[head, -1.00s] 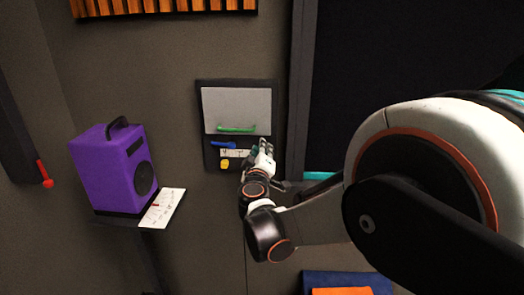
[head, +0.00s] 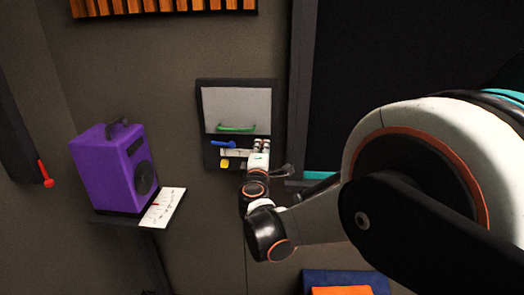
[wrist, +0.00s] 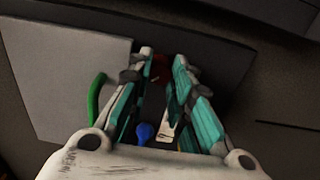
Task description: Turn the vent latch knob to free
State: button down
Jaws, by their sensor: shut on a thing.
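The wall panel (head: 204,140) has a grey door (head: 236,104) with a green handle (head: 236,128), which also shows in the wrist view (wrist: 95,98). Below the door are a blue lever (head: 222,144), a white label and a yellow knob (head: 225,163). My gripper (head: 262,146) is at the right of this lower strip. In the wrist view its fingers are closed around a dark red knob (wrist: 160,70), apparently the vent latch knob. The knob is mostly in shadow, so its pointer and setting cannot be read. In the head view my gripper hides it.
A purple speaker (head: 112,168) stands on a shelf at the left, with a white paper (head: 162,207) beside it. A red-tipped lever (head: 46,175) is at the far left wall. A dark framed screen (head: 400,60) lies to the panel's right.

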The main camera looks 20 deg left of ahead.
jog(key=shift+a, duration=0.1)
dwell(0.4)
jog(key=c, duration=1.4)
grip_release()
jog(key=shift+s, duration=0.15)
jog(key=v, duration=1.1)
jog(key=shift+s, duration=0.35)
jog(key=shift+d, duration=0.3)
